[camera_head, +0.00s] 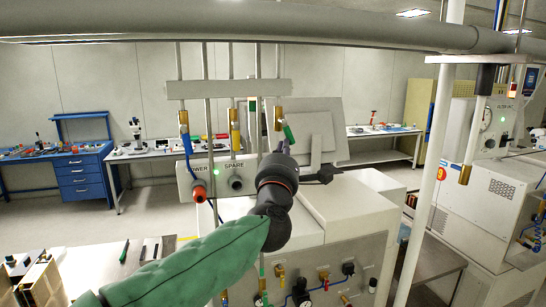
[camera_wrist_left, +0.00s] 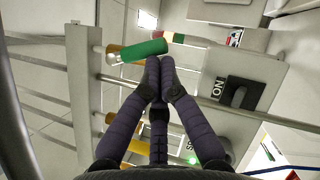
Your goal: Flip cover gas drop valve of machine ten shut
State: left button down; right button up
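A brass valve (camera_head: 278,118) with a green lever handle (camera_head: 288,133) sits on a vertical pipe above the grey panel; the handle hangs down, slightly tilted to the right. In the left wrist view the green handle (camera_wrist_left: 144,51) lies just beyond the fingertips. My left gripper (camera_head: 284,149), at the end of the green-sleeved arm, is right below the handle. Its fingers (camera_wrist_left: 156,72) converge with tips together at the handle's edge; whether they touch it is unclear. I cannot read a machine-ten label. My right gripper is not in view.
Other drops beside it carry a brass valve with a blue handle (camera_head: 188,145) and one with a yellow handle (camera_head: 235,140). A grey panel (camera_head: 210,178) with an orange-red knob stands behind the wrist. A thick overhead pipe (camera_head: 300,28) and a white post (camera_head: 436,150) bound the space.

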pick_arm(q)
jog(key=d+n+y+b, duration=0.1)
jog(key=n+y+b, duration=0.2)
jog(key=n, duration=0.2)
jog(key=w+d+r+n+t+y+b, duration=0.1)
jog(key=d+n+y+b, duration=0.1)
jog(key=n, duration=0.3)
jog(key=d+r+n+t+y+b, duration=0.1)
jog(key=n+y+b, duration=0.3)
jog(key=n+b, duration=0.1)
jog(key=shift+w+d, duration=0.25)
jog(key=shift+d, duration=0.1)
dwell(0.6)
jog(key=shift+w+d+r, duration=0.1)
jog(key=shift+d+r, duration=0.05)
jog(key=shift+d, duration=0.05)
dwell(1.1)
